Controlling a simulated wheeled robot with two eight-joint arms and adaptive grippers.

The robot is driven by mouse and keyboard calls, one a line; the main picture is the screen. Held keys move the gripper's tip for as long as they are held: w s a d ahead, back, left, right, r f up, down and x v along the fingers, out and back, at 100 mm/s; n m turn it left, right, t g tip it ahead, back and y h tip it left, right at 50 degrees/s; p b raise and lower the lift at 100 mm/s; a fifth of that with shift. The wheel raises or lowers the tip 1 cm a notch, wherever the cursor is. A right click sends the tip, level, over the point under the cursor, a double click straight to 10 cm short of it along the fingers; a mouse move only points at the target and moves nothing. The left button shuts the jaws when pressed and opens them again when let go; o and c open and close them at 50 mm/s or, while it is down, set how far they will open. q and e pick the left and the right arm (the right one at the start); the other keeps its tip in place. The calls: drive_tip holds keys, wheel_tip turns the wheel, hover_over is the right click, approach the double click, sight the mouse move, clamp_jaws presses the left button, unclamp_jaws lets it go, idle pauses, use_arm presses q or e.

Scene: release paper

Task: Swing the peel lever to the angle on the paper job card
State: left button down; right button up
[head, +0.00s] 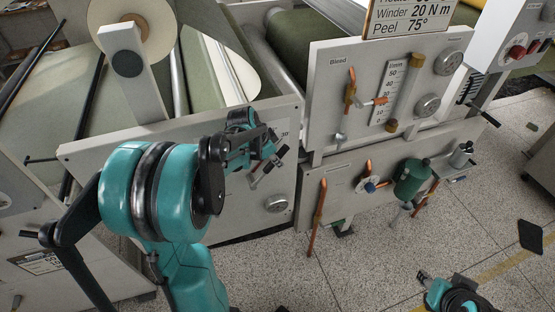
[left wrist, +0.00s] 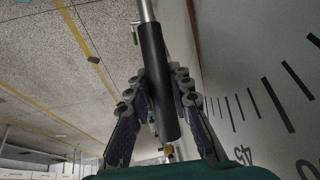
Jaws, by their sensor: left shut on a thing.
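The job card (head: 410,16) at the top of the head view reads "Peel 75°" under "Winder 20 N m"; its top is cut off. In the left wrist view the peel lever is a black cylindrical grip (left wrist: 157,75) on a silver rod (left wrist: 146,10). My left gripper (left wrist: 160,88) has its fingers closed on either side of the black grip. A printed scale (left wrist: 262,105) with black ticks and "45" lies beside the lever. In the head view my left gripper (head: 264,160) is at the front panel and hides most of the lever. My right gripper (head: 440,287) is at the bottom right, partly cut off.
Right of the lever stands a panel (head: 330,85) with copper pipes, a flow tube (head: 407,90) and gauges. Below it are a green canister (head: 411,180) and more pipes (head: 318,215). A paper roll (head: 130,28) stands upper left. Speckled floor (head: 370,265) is clear in front.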

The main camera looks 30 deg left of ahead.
use_arm(q)
drive_tip(key=shift+s+a+r+t+h, duration=0.35)
drive_tip(key=shift+s+a+t, duration=0.15)
drive_tip(key=shift+a, duration=0.1)
drive_tip(key=s+a+r+n+t+h+b, duration=0.1)
drive_tip(key=s+a+r+t+h+b, duration=0.1)
drive_tip(key=s+a+t+h+b, duration=0.2)
drive_tip(key=shift+s+a+t+b, duration=0.65)
drive_tip(key=shift+s+t+b, duration=0.15)
drive_tip(key=shift+s+b, duration=0.5)
drive_tip(key=c, duration=1.3)
unclamp_jaws()
drive_tip(key=shift+c, duration=0.2)
